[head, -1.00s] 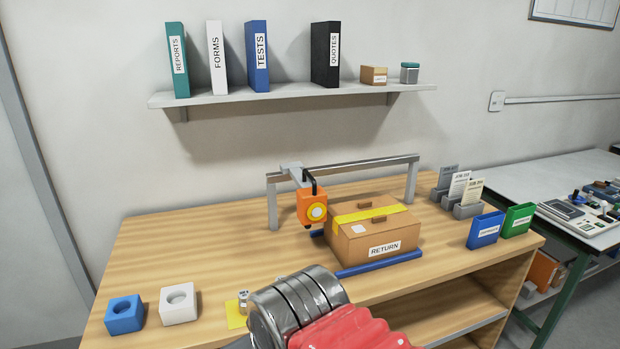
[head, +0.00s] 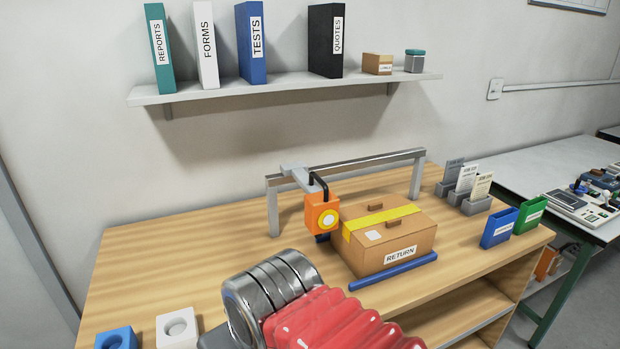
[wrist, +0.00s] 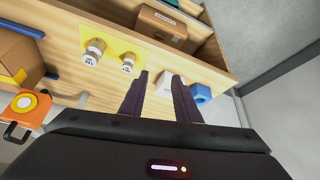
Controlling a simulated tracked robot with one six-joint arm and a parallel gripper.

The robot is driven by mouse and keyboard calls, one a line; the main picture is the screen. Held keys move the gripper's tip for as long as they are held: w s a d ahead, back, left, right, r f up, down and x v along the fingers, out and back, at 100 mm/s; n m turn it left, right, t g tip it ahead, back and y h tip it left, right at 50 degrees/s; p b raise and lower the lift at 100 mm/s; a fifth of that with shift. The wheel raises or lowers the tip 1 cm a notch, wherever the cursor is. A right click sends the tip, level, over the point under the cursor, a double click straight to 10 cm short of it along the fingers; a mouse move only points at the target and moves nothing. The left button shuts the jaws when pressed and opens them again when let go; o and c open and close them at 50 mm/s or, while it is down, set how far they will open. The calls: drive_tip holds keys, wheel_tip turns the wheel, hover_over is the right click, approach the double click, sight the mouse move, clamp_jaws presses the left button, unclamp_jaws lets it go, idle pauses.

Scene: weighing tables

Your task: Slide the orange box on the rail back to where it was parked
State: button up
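The orange box (head: 322,216) has a yellow disc on its front and a black handle on top. It hangs from a grey bracket near the left end of the grey rail (head: 365,165). It also shows at the left edge of the wrist view (wrist: 20,108), handle toward the bottom. My gripper (wrist: 160,75) is open and empty, its two dark fingers apart in the wrist view. The orange box lies left of the fingers there, not between them. In the head view my gripper is hidden; only my arm shows, in front of the table.
A brown RETURN carton (head: 390,238) stands close to the right of the orange box, by blue bars (head: 395,284). Two small weights (wrist: 95,50) stand on a yellow patch. White (head: 177,328) and blue (head: 116,338) blocks sit front left. The tabletop left of the rail is clear.

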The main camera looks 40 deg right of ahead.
drive_tip(key=shift+w, duration=0.25)
drive_tip(key=w+d+r+m+t+h, duration=0.1)
drive_tip(key=w+d+r+t+h, duration=0.1)
drive_tip(key=w+d, duration=0.45)
drive_tip(key=w+d+r+t+h, duration=0.2)
drive_tip(key=w+d, duration=0.1)
drive_tip(key=d, duration=0.6)
drive_tip(key=w+d+r+m+t+h, duration=0.1)
drive_tip(key=w+d+r+t+h, duration=0.15)
drive_tip(key=w+d, duration=0.4)
drive_tip(key=s+d+t+y, duration=0.1)
drive_tip(key=s+d+t, duration=0.4)
drive_tip(key=d, duration=0.6)
drive_tip(key=shift+s+d+r+n, duration=0.2)
drive_tip(key=shift+s+n, duration=0.2)
drive_tip(key=shift+s, duration=0.3)
